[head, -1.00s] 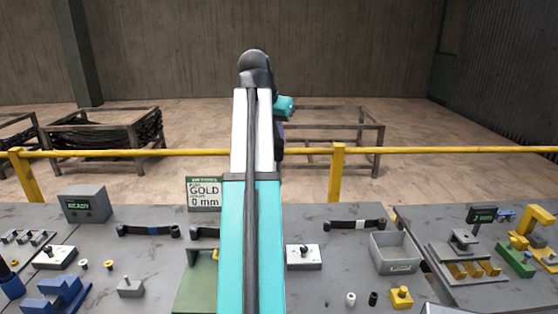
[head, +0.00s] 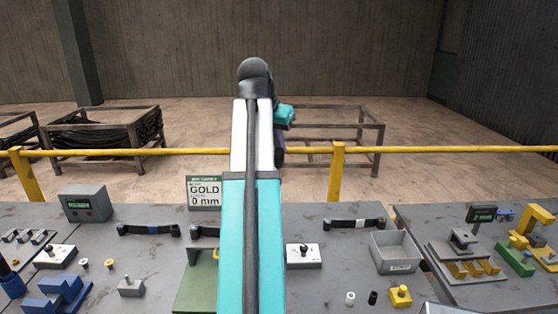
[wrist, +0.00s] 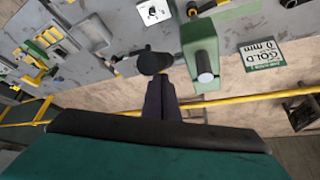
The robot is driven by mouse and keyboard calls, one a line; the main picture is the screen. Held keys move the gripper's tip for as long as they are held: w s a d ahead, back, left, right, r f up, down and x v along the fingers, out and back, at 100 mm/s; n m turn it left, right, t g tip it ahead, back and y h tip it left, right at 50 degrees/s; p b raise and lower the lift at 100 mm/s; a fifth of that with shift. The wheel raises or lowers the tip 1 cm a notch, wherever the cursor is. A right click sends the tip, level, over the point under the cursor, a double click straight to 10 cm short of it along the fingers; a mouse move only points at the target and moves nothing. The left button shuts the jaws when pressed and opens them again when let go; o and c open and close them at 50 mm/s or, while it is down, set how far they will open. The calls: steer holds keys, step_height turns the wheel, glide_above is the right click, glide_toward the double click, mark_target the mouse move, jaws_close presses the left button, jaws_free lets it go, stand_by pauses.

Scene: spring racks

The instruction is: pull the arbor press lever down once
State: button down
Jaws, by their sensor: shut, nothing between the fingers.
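The arbor press is the green body (wrist: 188,42) with a grey cylinder in the wrist view. In the head view its green base (head: 194,292) shows left of my arm, which hides most of the rest. A round black knob (wrist: 150,62), seemingly the lever's end, shows in the wrist view beside the press. My gripper (wrist: 163,80) is shut and empty, its dark fingers pointing at the knob. The fingertips overlap the knob's edge in the picture; I cannot tell if they touch. In the head view my gripper (head: 279,152) shows partly behind my arm.
A sign (head: 204,192) reading GOLD 0 mm stands behind the press. A grey display box (head: 86,204) is at the left, and a grey bin (head: 396,252) at the right. Small parts and fixtures cover the bench. A yellow rail (head: 420,150) runs behind it.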

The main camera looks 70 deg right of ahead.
mark_target(282, 165)
steer(key=shift+s+a+f, duration=0.2)
steer(key=shift+a+f, duration=0.4)
steer(key=shift+s+a+f, duration=0.2)
steer(key=shift+a+f, duration=0.35)
steer(key=shift+f, duration=0.15)
steer(key=shift+s+a+f, duration=0.25)
steer(key=shift+a+f, duration=0.3)
steer(key=shift+f, duration=0.35)
steer(key=shift+s+a+f, duration=0.2)
steer(key=shift+a+f, duration=0.35)
steer(key=shift+f, duration=0.35)
steer(key=shift+s+a+f+b, duration=0.1)
steer(key=shift+a+f+b, duration=0.1)
steer(key=shift+f, duration=0.5)
steer(key=shift+s+a+f+b, duration=0.1)
steer(key=shift+a+f+b, duration=0.1)
steer(key=shift+f, duration=0.5)
steer(key=shift+s+a+f+b, duration=0.1)
steer(key=shift+a+f, duration=0.1)
steer(key=shift+f, duration=0.6)
